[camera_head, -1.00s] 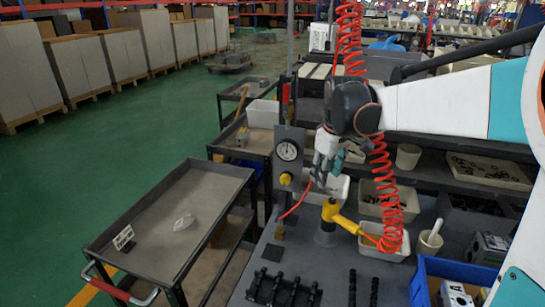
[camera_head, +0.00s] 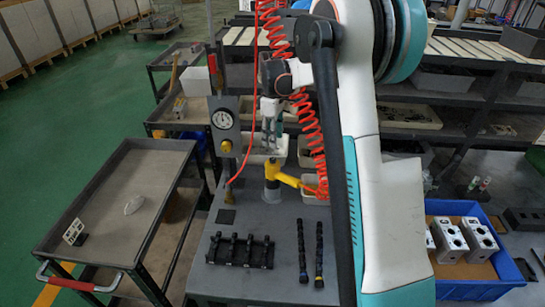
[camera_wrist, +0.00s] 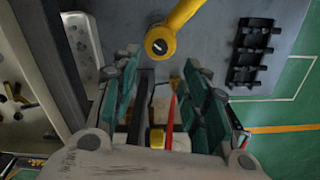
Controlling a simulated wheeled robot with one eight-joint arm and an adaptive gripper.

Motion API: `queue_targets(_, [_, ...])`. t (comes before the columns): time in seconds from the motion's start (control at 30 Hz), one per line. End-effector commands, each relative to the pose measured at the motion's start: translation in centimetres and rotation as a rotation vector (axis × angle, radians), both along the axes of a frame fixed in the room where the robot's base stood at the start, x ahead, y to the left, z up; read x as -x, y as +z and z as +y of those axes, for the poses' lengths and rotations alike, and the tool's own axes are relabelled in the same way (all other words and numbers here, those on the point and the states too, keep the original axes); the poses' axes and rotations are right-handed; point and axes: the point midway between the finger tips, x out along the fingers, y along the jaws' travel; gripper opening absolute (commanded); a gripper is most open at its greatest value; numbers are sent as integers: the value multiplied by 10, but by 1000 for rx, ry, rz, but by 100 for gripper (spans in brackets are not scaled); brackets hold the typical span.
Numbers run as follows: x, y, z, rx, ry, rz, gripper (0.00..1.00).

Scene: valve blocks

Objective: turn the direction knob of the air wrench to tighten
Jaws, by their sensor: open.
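The yellow air wrench (camera_head: 286,179) stands with its head on a grey round holder on the dark workbench, its handle pointing right. In the wrist view, the yellow wrench (camera_wrist: 183,17) shows at the top, with a round, dark slotted knob (camera_wrist: 159,47) on its near end. My gripper (camera_head: 270,148) hangs just above the wrench head, pointing down. In the wrist view, my gripper (camera_wrist: 161,65) is open and empty, its green fingers on either side below the knob in the picture. The fingers look apart from the knob.
A red coiled hose (camera_head: 309,125) hangs close beside the gripper. A gauge panel (camera_head: 223,125) stands left of the wrench. A black rack (camera_head: 240,250) and two dark shafts (camera_head: 310,255) lie in front. A blue bin (camera_head: 455,208) with metal blocks stands at the right.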

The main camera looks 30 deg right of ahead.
Motion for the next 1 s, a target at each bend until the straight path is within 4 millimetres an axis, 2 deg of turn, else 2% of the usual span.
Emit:
queue_targets(0.03, [0,-13,0,0,0,0,41])
queue_targets(0.2, [0,-46,0,0,0,0,41])
queue_targets(0.4, [0,-75,0,0,-1,0,41])
queue_targets(0.6, [0,-89,0,1,-1,-1,41])
queue_targets(0.9, [0,-90,0,0,-1,0,41])
queue_targets(0.93, [0,-90,0,0,-1,0,37])
queue_targets(1.0, [0,-90,0,0,-1,0,21])
